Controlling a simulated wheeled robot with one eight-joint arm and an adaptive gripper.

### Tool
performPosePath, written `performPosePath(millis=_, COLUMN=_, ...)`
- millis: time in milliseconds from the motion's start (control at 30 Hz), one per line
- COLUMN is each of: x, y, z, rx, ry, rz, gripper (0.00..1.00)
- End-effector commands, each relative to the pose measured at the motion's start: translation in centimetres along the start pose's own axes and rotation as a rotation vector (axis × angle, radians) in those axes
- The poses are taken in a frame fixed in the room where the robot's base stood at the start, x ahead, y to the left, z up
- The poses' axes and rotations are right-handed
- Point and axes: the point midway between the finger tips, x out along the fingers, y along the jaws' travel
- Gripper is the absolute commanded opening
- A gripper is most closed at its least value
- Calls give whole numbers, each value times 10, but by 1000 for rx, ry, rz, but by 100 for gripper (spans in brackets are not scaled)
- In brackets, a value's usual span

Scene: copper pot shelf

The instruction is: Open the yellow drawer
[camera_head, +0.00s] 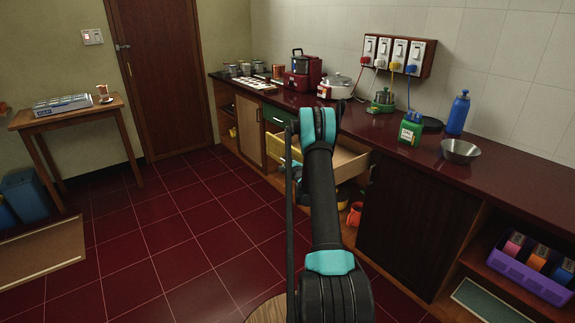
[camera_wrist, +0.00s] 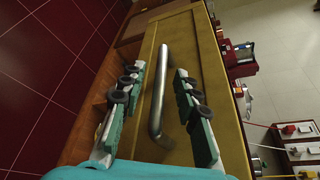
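The yellow drawer (camera_head: 274,146) is in the counter's lower cabinet, largely hidden behind my arm in the head view. It stands out from the cabinet, with its pale wooden box showing to the right of my arm. In the wrist view its yellow front (camera_wrist: 205,65) fills the middle, with a metal bar handle (camera_wrist: 160,95) running along it. My gripper (camera_wrist: 161,80) is open, its two teal fingers on either side of the handle with visible gaps. I cannot tell how deep the fingertips reach behind the bar.
The dark red countertop (camera_head: 500,180) carries a blue bottle (camera_head: 458,113), a metal bowl (camera_head: 461,151) and cookware. A wooden side table (camera_head: 68,117) stands at the left. The red tiled floor (camera_head: 190,225) between is clear.

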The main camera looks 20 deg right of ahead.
Motion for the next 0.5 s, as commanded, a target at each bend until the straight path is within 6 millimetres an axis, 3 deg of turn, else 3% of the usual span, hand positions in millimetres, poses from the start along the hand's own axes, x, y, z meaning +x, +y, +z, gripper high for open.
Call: performPosePath(millis=500, x=-95, y=0, z=0, rx=1, ry=1, rz=-1, gripper=32)
